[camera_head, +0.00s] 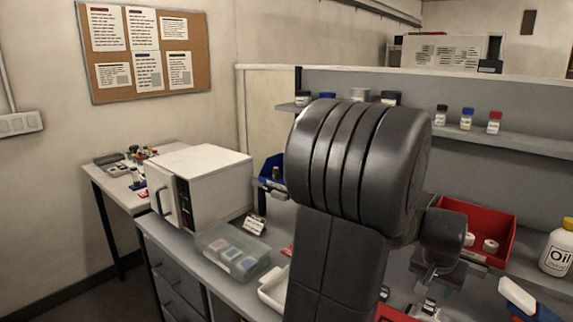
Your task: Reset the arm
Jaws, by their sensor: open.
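My dark grey arm (355,160) rises large in the middle of the view, with a bulky rounded joint at the top and a link running down out of the frame. A smaller wrist part (441,238) shows to the right of it. Below that, my gripper (429,306) shows only small and partly, low over the bench near the bottom edge. It looks open, and I see nothing held in it. The arm hides the middle of the bench.
A grey bench (190,240) carries a white box-shaped machine (215,172), a clear lidded box (232,250), a blue bin (268,170) and a red bin (485,225) with white pieces. An oil bottle (557,250) stands right. A shelf (545,143) with small bottles runs behind.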

